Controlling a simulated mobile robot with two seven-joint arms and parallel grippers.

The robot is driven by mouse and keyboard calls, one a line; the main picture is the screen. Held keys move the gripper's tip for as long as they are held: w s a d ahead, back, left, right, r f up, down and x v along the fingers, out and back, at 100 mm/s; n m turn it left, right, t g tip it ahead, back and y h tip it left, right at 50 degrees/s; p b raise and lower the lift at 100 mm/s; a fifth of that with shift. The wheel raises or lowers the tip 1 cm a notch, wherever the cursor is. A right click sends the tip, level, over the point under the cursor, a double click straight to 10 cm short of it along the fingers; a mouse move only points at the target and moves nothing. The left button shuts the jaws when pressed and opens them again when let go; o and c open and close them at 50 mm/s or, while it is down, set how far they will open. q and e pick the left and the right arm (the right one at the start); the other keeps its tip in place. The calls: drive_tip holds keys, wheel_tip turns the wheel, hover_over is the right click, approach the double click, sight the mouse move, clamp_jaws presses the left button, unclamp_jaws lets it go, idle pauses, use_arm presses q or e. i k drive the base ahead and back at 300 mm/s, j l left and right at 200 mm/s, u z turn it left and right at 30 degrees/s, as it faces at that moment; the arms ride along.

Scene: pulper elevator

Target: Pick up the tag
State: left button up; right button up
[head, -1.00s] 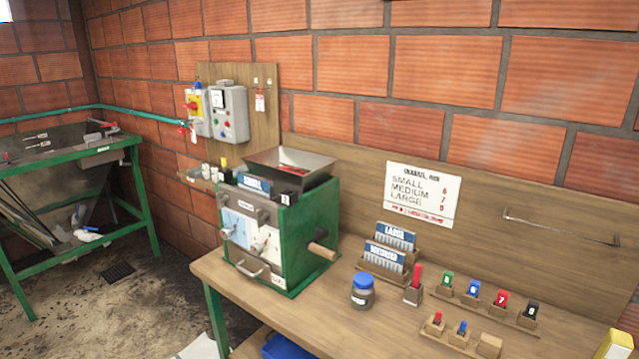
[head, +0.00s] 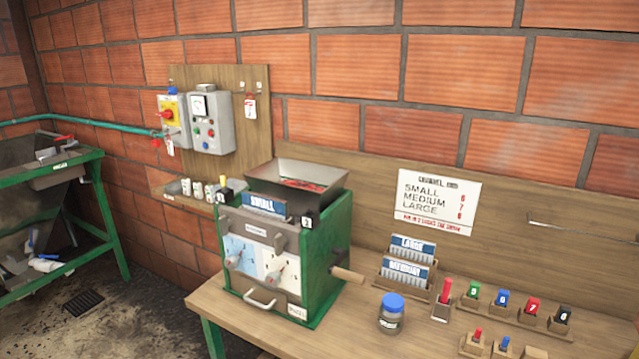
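A small white tag (head: 250,107) with red marking hangs from a hook on the wooden backboard (head: 232,85), right of the grey control box (head: 211,122). Another white and red tag (head: 170,147) hangs below the switch box with the yellow and red rotary switch (head: 168,113), beside a red piece on the green pipe. The writing on both tags is too small to read. Neither of my grippers shows in the head view.
The green pulper (head: 285,245) with its metal hopper stands on the wooden bench (head: 225,300) in front of the backboard. A blue-lidded jar (head: 391,314), card racks (head: 405,262) and several numbered blocks fill the right side. A green-framed trough (head: 62,165) stands at left.

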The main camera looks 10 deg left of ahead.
sight(169, 144)
drive_tip(key=i+j+z, duration=0.2)
drive_tip(key=j, duration=0.5)
drive_tip(key=j+z, duration=0.2)
drive_tip(key=j, duration=0.45)
drive_tip(key=i+j+z, duration=0.1)
drive_tip(key=j+z, duration=0.15)
drive_tip(key=j, duration=0.5)
drive_tip(key=i+j+z, duration=0.15)
drive_tip(key=j, duration=0.35)
drive_tip(key=j+z, duration=0.15)
drive_tip(key=j, duration=0.4)
